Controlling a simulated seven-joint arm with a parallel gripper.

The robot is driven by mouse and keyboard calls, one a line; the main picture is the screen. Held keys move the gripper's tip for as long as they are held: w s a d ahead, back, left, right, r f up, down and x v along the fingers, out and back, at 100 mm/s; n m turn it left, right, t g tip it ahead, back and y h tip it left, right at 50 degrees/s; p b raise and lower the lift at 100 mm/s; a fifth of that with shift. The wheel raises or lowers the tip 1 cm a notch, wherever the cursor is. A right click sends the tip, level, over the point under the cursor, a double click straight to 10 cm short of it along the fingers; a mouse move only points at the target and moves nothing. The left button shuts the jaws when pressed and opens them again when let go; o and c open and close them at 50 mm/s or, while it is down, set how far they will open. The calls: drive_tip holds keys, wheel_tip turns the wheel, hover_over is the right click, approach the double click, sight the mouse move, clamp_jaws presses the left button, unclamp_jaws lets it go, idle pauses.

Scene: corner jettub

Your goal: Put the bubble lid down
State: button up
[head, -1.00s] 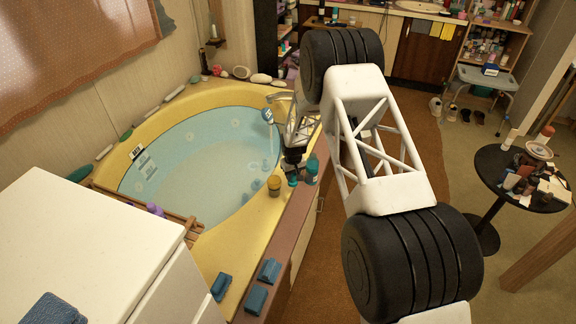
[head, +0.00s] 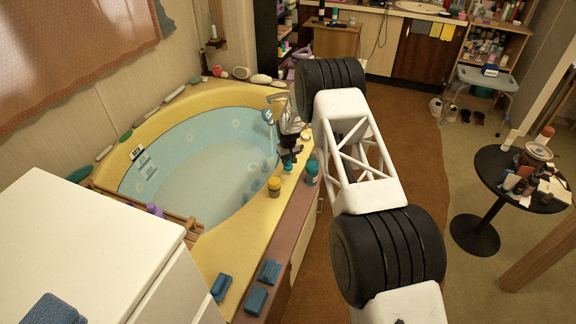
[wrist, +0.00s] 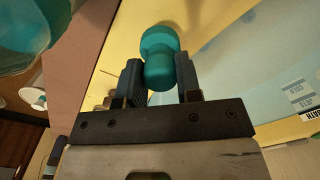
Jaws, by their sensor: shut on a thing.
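The bubble lid is a small teal piece with a rounded, stepped shape. In the wrist view the lid (wrist: 160,55) sits between the two dark fingers of my gripper (wrist: 160,82), which is shut on it. In the head view my gripper (head: 288,154) points down at the tub's yellow rim, and the lid (head: 287,168) shows just under it. I cannot tell whether the lid touches the rim. The teal bottle (head: 312,173) stands just right of the lid; a large teal shape, likely the bottle (wrist: 25,35), fills the wrist view's upper left.
The tub (head: 205,170) holds pale blue water left of my gripper. A yellow jar (head: 274,187) stands on the rim close by, nearer the camera. The rim between jar and blocks is clear.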

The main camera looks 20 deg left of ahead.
sight(288, 164)
drive_tip(key=shift+w+a, duration=0.15)
drive_tip(key=shift+w, duration=0.05)
idle(0.3)
drive_tip(key=shift+f, duration=1.75)
drive_tip(key=shift+f, duration=0.1)
drive_tip(key=o, duration=0.9)
drive_tip(key=shift+r, duration=6.1)
